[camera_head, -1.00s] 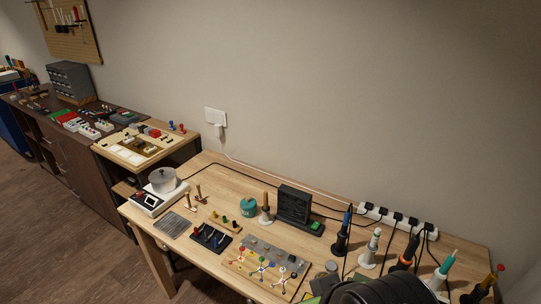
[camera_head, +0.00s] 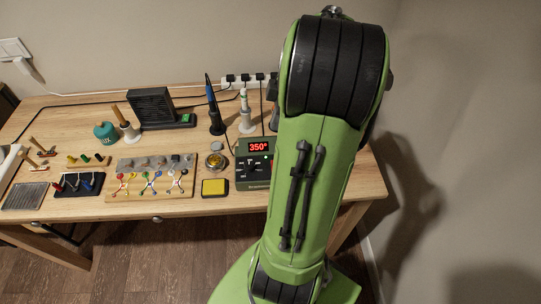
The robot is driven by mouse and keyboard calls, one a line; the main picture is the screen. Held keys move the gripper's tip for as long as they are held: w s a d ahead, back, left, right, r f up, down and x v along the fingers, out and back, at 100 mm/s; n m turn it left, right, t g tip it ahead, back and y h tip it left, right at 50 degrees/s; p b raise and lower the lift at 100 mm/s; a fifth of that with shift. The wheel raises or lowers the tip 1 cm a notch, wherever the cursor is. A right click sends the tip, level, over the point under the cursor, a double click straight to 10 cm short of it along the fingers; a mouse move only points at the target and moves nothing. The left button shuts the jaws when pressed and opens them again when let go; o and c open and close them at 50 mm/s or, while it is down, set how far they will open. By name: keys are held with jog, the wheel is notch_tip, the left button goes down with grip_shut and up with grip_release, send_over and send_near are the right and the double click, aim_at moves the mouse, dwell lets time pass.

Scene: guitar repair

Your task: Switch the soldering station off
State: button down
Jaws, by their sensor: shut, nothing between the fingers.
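The soldering station (camera_head: 243,172) stands on the right part of the workbench. It is a dark box whose red display reads 350°, with a small green light and dark controls below. Its right side is hidden behind my green arm, and I cannot make out which control is the power switch. My gripper is not in view; only the upper links of my arm show, in front of the bench's right end.
A blue-handled iron (camera_head: 213,108) and a white-handled tool (camera_head: 245,112) stand upright behind the station. A yellow sponge tray (camera_head: 214,187) and a round tin (camera_head: 215,161) are left of it. A black fan unit (camera_head: 153,108) and a power strip (camera_head: 237,80) are at the back.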

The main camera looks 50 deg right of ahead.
jog(key=shift+s+d+f+n, duration=0.15)
jog(key=shift+s+d+f, duration=0.3)
jog(key=shift+d, duration=0.1)
jog(key=shift+s+d+f+n, duration=0.15)
jog(key=shift+s+d+f, duration=0.25)
jog(key=shift+d, duration=0.15)
jog(key=b+x, duration=0.2)
jog(key=x, duration=0.4)
jog(key=b+x, duration=0.3)
jog(key=x, duration=0.4)
jog(key=shift+s+b, duration=0.25)
jog(key=shift+b, duration=0.05)
jog(key=shift+f, duration=0.5)
jog(key=shift+s+a+r, duration=0.3)
jog(key=shift+s+a, duration=0.25)
